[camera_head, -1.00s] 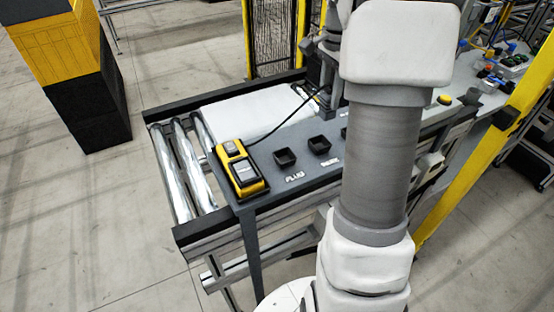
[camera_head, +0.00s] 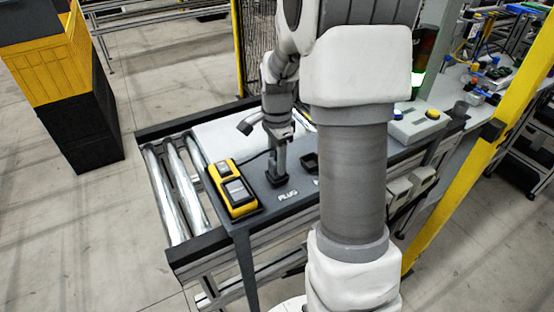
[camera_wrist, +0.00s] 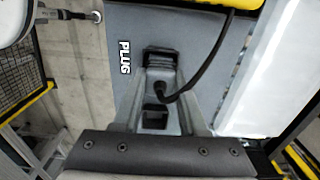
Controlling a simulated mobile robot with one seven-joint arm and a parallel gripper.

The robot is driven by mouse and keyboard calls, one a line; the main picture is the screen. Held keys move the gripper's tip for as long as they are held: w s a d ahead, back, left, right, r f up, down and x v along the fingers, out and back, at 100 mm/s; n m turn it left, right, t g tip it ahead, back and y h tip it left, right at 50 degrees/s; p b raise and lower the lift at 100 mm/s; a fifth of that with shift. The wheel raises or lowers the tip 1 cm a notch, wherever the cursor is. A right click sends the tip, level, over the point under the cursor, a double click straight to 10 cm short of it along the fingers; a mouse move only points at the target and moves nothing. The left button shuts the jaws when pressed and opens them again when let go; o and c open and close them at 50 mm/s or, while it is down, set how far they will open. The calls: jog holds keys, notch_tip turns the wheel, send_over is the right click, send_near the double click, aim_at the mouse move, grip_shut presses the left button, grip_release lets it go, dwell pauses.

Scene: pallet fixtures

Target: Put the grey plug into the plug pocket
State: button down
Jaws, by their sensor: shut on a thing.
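My gripper (camera_head: 277,168) points down at the pocket marked PLUG, its fingertips at the pocket's mouth. It is shut on the grey plug, which the fingers largely hide and which I cannot clearly tell apart from them. The plug pocket (camera_head: 278,181) is a small black square socket on the dark grey plate, beside the white PLUG lettering. In the wrist view the gripper fingers (camera_wrist: 160,78) close in at the dark pocket (camera_wrist: 161,56). How deep the plug sits in the pocket cannot be told.
A yellow and black device (camera_head: 233,189) stands just left of the pocket. Another black pocket (camera_head: 310,163) lies to the right. My arm hides the plate's right part.

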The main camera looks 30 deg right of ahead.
jog(key=shift+f, duration=0.2)
jog(key=shift+f, duration=0.15)
jog(key=shift+c, duration=2.2)
grip_release()
jog(key=shift+r, duration=0.2)
